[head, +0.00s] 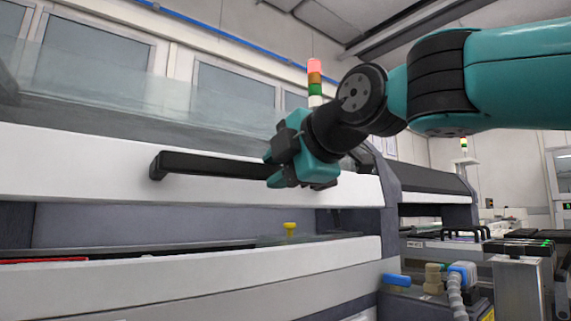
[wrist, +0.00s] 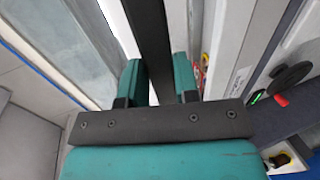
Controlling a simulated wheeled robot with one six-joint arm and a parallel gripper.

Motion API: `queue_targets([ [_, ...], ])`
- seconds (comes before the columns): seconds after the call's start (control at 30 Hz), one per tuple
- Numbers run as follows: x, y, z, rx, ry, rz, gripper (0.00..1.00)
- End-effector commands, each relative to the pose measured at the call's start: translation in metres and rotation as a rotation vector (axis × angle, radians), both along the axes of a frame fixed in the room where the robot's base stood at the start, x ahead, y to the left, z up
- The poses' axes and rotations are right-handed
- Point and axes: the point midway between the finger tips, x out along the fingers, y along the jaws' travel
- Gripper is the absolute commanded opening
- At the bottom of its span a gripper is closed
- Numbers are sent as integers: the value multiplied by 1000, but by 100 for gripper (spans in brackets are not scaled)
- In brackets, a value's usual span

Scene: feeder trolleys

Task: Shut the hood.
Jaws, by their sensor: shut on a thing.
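The hood (head: 80,155) is a long white panel with clear glass above it, on the machine's front. It stands partly open, with a gap between its lower edge and the white front ledge below. A black bar handle (head: 212,165) runs along the hood's front. My gripper (head: 270,168) is shut on the right part of this handle. In the wrist view the handle (wrist: 150,40) passes between the two teal fingers of my gripper (wrist: 158,82). The handle's right end is hidden behind my gripper.
The white front ledge (head: 190,270) lies below the gap, with a small yellow knob (head: 290,227) in the opening. A signal tower (head: 315,85) stands behind. At the lower right are a blue connector with a grey hose (head: 457,290) and other machines.

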Motion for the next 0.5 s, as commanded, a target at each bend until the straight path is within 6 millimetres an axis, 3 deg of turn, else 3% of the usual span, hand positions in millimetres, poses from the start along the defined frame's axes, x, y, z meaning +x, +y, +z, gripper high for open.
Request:
queue_targets([
  [0.1,2,2,-11,-2,4,1,0],
  [0.5,3,4,-12,0,3,2,0],
])
